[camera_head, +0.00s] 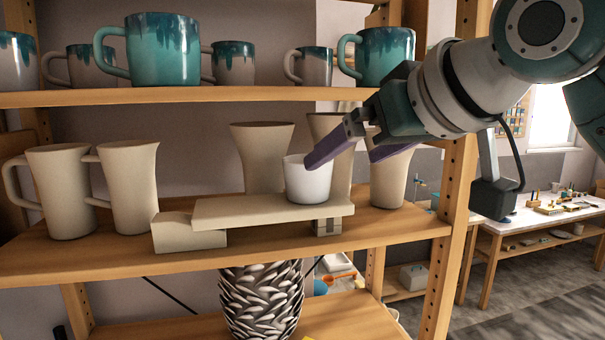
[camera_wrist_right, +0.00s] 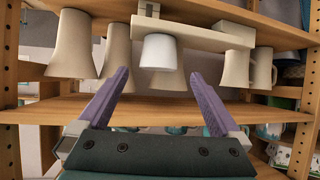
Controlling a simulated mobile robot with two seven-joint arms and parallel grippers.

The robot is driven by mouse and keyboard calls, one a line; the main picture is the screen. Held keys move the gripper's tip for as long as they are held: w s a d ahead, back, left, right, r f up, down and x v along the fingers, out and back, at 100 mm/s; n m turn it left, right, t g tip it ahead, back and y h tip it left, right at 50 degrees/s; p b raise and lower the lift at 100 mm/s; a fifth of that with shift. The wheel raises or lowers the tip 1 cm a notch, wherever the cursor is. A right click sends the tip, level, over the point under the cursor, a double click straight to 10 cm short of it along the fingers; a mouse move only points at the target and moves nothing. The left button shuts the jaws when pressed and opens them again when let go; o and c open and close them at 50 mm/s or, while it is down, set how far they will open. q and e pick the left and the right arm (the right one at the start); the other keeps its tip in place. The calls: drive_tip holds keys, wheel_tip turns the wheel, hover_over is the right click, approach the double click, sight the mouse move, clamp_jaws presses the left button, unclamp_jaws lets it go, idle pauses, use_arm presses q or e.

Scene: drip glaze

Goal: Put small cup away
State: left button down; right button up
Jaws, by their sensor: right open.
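The small white cup (camera_head: 308,180) stands upright on the right part of a pale plank (camera_head: 240,210) on the middle shelf. In the right wrist view the cup (camera_wrist_right: 158,50) appears inverted, just beyond the fingertips and between their lines. My right gripper (camera_head: 341,162) comes in from the right, open and empty. One purple finger overlaps the cup's upper right edge in the head view; I cannot tell whether it touches. In the right wrist view both fingers of the gripper (camera_wrist_right: 160,76) are spread wide with nothing between them. My left gripper is out of view.
Tall beige vases (camera_head: 262,157) stand close behind the cup. Two beige mugs (camera_head: 62,190) stand to the left. The upper shelf (camera_head: 220,96) holds several teal-glazed mugs. A wooden post (camera_head: 455,200) bounds the shelf at right. A patterned vase (camera_head: 262,300) stands below.

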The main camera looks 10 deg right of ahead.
drive_tip(key=s+f+g+h, duration=0.1)
drive_tip(key=s+f+g, duration=0.2)
drive_tip(key=s+f, duration=0.95)
drive_tip(key=s+d+f+g, duration=0.1)
drive_tip(key=s+f+g, duration=0.1)
drive_tip(key=s+f, duration=0.3)
drive_tip(key=s+d+f+g+h, duration=0.1)
drive_tip(key=s+f, duration=0.4)
drive_tip(key=s, duration=0.7)
drive_tip(key=shift+s+d+f+m+g+h, duration=0.2)
drive_tip(key=shift+s+d+m+g+h, duration=0.1)
drive_tip(key=shift+d+g, duration=0.65)
